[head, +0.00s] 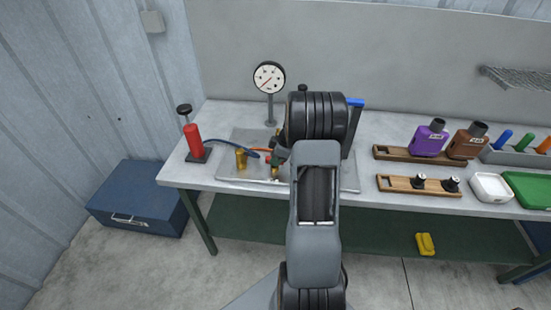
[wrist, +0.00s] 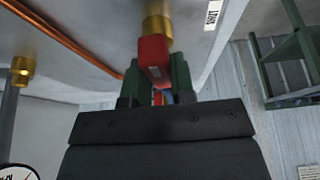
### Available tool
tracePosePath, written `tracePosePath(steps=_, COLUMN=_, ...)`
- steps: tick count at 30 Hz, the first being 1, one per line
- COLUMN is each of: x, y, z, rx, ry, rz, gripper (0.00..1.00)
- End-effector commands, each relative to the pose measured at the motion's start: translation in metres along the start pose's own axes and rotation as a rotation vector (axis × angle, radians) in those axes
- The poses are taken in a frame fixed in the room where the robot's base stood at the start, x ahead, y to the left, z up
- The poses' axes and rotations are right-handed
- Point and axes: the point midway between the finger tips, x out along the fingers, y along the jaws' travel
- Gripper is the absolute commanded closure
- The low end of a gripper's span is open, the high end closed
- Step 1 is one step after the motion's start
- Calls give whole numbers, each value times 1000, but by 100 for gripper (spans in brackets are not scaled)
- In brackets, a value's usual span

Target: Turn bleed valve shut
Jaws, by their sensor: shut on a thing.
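The bleed valve's red handle (wrist: 153,58) sits between the green fingers of my gripper (wrist: 155,78) in the wrist view. The gripper is shut on this handle. A brass valve stem (wrist: 157,28) joins the handle. In the head view my gripper (head: 277,158) is low over the metal plate (head: 233,172) on the bench, at a small brass fitting (head: 275,174). My arm hides much of the plate and whatever is behind it. The handle's angle is hard to judge in the head view.
A dial gauge (head: 269,77) stands behind the plate. A red hand pump (head: 193,140) and a brass cylinder (head: 241,158) stand left, near a blue hose (head: 230,150). Wooden holders (head: 400,185) with bottles and knobs lie right. A blue toolbox (head: 138,196) is on the floor.

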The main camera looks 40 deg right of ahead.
Motion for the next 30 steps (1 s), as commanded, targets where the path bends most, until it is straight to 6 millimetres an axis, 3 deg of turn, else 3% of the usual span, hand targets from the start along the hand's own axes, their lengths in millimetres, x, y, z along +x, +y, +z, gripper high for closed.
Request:
tracePosePath(steps=11, x=4, y=0, z=2, rx=137, ry=2, rz=58, gripper=100)
tracePosePath(steps=30, x=0, y=-2, z=0, rx=689, ry=1, rz=288, gripper=100)
